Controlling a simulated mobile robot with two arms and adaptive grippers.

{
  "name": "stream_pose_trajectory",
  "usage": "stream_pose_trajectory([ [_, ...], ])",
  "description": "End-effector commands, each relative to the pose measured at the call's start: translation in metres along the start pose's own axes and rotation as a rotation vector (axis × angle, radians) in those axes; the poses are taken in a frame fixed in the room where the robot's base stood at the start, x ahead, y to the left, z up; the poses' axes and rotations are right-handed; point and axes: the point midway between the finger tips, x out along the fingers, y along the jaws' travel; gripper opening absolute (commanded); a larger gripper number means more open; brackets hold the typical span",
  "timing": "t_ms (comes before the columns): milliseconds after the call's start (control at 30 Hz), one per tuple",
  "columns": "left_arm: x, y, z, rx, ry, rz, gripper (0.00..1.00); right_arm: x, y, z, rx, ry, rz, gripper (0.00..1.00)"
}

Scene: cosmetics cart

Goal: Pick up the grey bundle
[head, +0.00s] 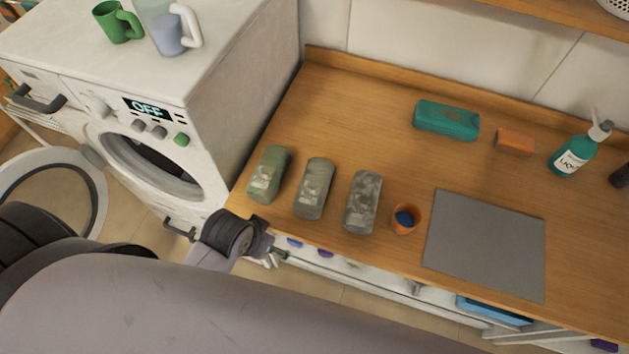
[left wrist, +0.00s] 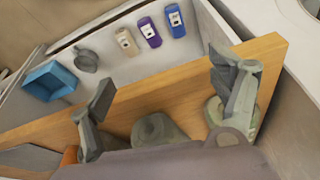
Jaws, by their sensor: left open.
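Three wrapped bundles lie in a row near the counter's front edge in the head view: a green one (head: 270,174), a grey one (head: 315,188) in the middle and a paler mottled grey one (head: 362,201) at the right. My left gripper (head: 272,255) is in front of and below the counter edge, apart from the bundles. In the left wrist view its fingers (left wrist: 163,90) are spread and empty. The middle grey bundle (left wrist: 155,130) shows between them, beyond the wooden edge. The green bundle (left wrist: 213,112) is partly hidden by the right finger. My right gripper is not in view.
A small orange pot (head: 404,219) and a grey mat (head: 484,245) are right of the bundles. A teal box (head: 447,120), orange block (head: 514,142) and soap bottle (head: 577,153) stand behind. A washing machine (head: 240,110) adjoins the left side. Items lie below the counter edge.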

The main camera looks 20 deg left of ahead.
Motion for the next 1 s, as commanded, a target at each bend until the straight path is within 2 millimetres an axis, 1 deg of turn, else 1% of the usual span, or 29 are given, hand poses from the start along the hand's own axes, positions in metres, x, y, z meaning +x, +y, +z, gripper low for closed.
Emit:
stream_pose_trajectory([
  [33, -0.020, 0.001, -0.007, 0.011, 0.012, 0.003, 0.83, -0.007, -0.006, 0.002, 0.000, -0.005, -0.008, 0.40],
  [67, -0.030, 0.002, -0.012, 0.025, 0.020, 0.007, 0.83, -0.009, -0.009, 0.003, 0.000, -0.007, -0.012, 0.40],
  [133, -0.056, 0.012, -0.032, 0.113, 0.053, 0.037, 0.83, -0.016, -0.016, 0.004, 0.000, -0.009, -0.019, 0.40],
  [200, -0.059, 0.026, -0.049, 0.238, 0.078, 0.077, 0.83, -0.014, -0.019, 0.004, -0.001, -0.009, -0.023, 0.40],
  [267, -0.060, 0.038, -0.062, 0.340, 0.098, 0.105, 0.83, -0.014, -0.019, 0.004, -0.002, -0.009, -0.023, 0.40],
  [467, -0.065, 0.073, -0.104, 0.720, 0.169, 0.182, 0.83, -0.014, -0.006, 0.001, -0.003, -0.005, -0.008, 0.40],
  [567, -0.070, 0.091, -0.126, 0.962, 0.207, 0.212, 0.83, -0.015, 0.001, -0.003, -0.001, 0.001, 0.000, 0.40],
  [667, -0.076, 0.106, -0.146, 1.267, 0.236, 0.234, 0.83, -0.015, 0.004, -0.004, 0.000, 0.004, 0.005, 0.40],
  [700, -0.078, 0.110, -0.153, 1.406, 0.244, 0.239, 0.83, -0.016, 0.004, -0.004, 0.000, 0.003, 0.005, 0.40],
  [767, -0.082, 0.112, -0.163, 1.619, 0.244, 0.246, 0.83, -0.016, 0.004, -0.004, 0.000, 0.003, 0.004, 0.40],
  [800, -0.084, 0.111, -0.169, 1.759, 0.238, 0.249, 0.83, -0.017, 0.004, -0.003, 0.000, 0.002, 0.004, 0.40],
  [867, -0.087, 0.107, -0.177, 1.960, 0.220, 0.254, 0.83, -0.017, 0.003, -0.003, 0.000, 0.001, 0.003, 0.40],
  [900, -0.088, 0.100, -0.183, 2.087, 0.200, 0.260, 0.83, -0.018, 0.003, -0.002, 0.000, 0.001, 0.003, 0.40],
  [1000, -0.094, 0.081, -0.194, 2.369, 0.140, 0.284, 0.83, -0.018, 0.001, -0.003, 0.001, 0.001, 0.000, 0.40],
])
